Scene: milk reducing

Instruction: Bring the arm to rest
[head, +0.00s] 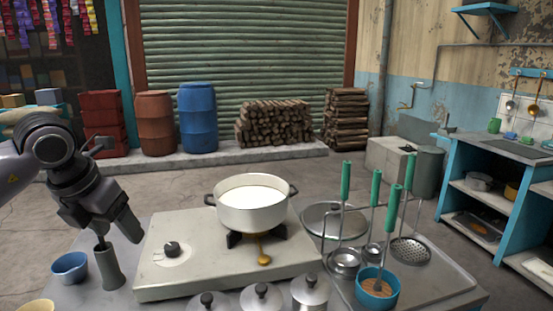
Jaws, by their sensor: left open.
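My left arm comes in from the left, and its gripper (122,260) is over the left part of the table. A white pot (253,212) of white milk (252,197) sits upright on the stove's burner. My right arm and gripper are not in view.
A blue bowl (70,267) stands close left of the gripper, with a yellow bowl (37,307) nearer. Lidded metal containers (310,290) line the front. Green-handled utensils (345,182) stand upright around a tray (440,283) at right. Open floor lies behind the table.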

